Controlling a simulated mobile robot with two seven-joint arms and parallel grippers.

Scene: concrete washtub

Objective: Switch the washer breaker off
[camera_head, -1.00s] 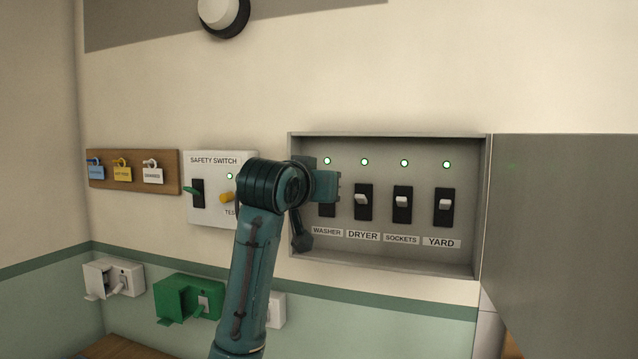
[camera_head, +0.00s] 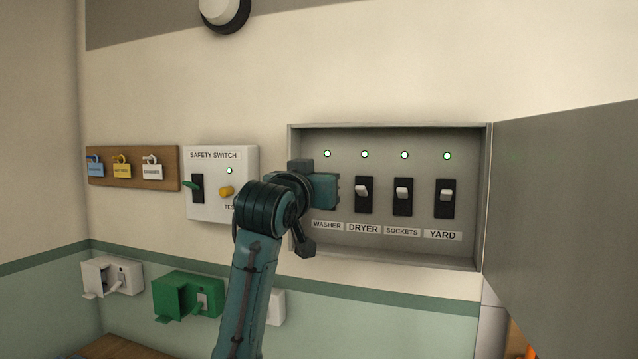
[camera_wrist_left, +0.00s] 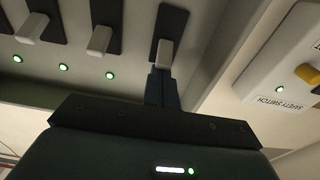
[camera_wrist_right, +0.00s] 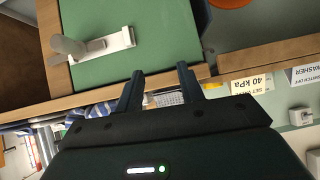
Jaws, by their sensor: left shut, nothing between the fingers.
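The washer breaker is the leftmost switch in the grey breaker box; my left gripper hides it in the head view, above the WASHER label (camera_head: 327,225). Its white lever (camera_wrist_left: 165,52) on a black plate shows in the left wrist view. My left gripper (camera_wrist_left: 162,84) is shut and empty, its fingertips right at the lever's end; whether they touch cannot be told. The washer's lamp (camera_head: 327,153) is lit green. My right gripper (camera_wrist_right: 160,86) is open and empty, away from the box, above a green surface and a wooden edge.
The dryer (camera_head: 363,195), sockets (camera_head: 402,197) and yard (camera_head: 447,198) breakers stand to the right, lamps lit green. The box door (camera_head: 565,215) is open at the right. A safety switch panel (camera_head: 245,165) is close on the left.

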